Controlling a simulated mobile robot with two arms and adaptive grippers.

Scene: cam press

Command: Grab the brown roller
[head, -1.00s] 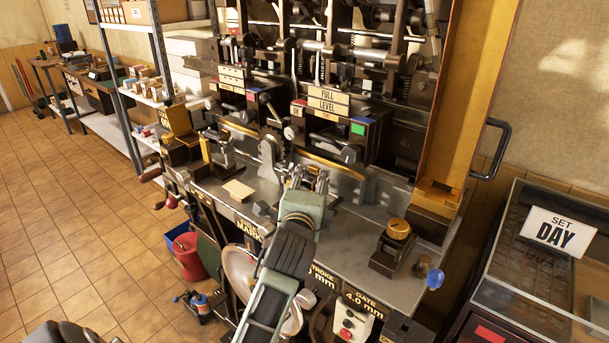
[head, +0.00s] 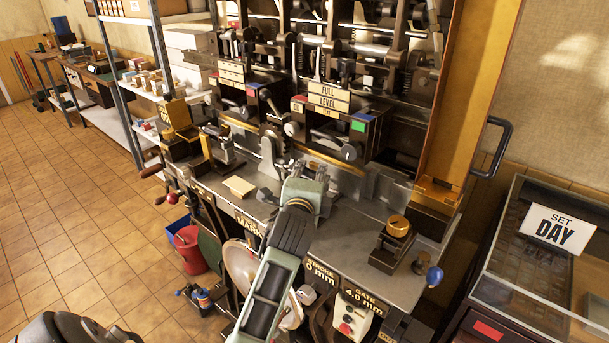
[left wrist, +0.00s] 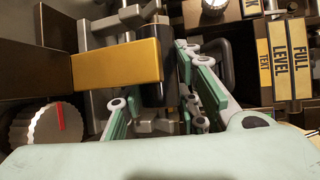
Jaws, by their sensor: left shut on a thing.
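My left gripper (head: 312,184) reaches over the bench of the press in the head view; my own wrist hides most of its fingers. In the left wrist view its green-padded fingers (left wrist: 160,92) stand on both sides of a dark cylinder, which appears to be the brown roller (left wrist: 158,90). The gripper is shut on it. A brass-coloured block (left wrist: 117,65) lies across the left of the roller and hides part of it. The finger contact itself is partly hidden. The roller cannot be made out in the head view. My right gripper is not in view.
The press machinery (head: 345,50) rises close behind the gripper. A pale block (head: 239,187) lies on the bench to the left. A brass-topped fixture (head: 398,228) and blue knob (head: 435,275) stand to the right. A red-marked knob (left wrist: 47,125) is close at left in the wrist view.

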